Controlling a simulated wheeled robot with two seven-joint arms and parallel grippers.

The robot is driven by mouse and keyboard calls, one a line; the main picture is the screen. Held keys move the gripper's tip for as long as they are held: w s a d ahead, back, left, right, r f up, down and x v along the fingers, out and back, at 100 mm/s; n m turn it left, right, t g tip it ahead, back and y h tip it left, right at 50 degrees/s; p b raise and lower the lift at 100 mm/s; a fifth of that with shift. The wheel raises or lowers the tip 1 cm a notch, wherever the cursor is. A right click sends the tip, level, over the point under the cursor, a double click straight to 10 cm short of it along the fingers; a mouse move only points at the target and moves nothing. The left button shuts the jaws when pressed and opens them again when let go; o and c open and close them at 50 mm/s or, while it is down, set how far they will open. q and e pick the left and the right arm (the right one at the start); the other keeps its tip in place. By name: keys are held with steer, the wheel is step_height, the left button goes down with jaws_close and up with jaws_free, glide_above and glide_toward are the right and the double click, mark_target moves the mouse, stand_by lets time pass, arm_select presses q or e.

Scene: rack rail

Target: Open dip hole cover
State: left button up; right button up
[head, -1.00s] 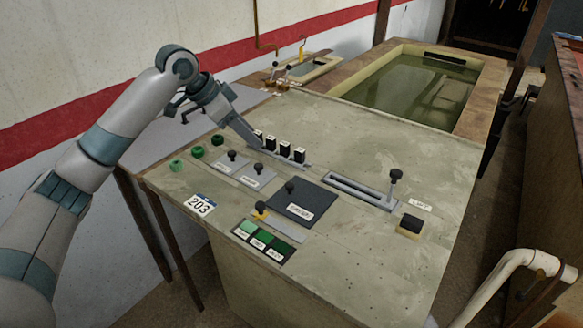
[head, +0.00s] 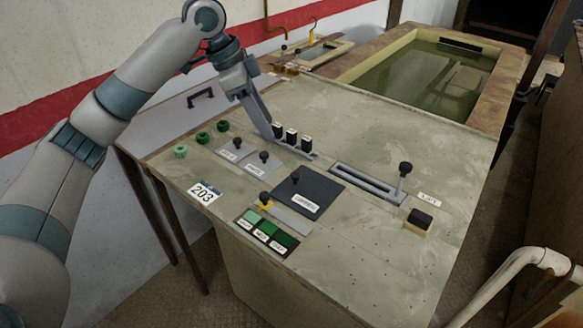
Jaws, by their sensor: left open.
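No visible label clearly names the dip hole cover. A dark square plate (head: 322,190) with a black knob and white label lies flat on the bench top (head: 380,250). A grey panel with a black handle (head: 201,97) lies behind the bench's left edge. I cannot tell which of these is the cover. My left gripper (head: 268,131) is open and points down at the left end of a row of black switches (head: 291,137), holding nothing visible. One long grey finger shows clearly; whether it touches the bench is unclear. My right gripper is out of view.
A slotted lever (head: 404,170) and a black button (head: 421,218) stand on the right of the bench. Green knobs (head: 202,138) and small sliders (head: 264,157) are near the gripper. A liquid-filled tank (head: 425,75) lies behind. A white pipe (head: 510,275) is at lower right.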

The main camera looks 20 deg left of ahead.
mark_target(294, 174)
arm_select(q)
steer(key=p+x, duration=0.3)
steer(key=x, duration=1.1)
steer(key=shift+f, duration=0.35)
steer(key=shift+x, duration=0.75)
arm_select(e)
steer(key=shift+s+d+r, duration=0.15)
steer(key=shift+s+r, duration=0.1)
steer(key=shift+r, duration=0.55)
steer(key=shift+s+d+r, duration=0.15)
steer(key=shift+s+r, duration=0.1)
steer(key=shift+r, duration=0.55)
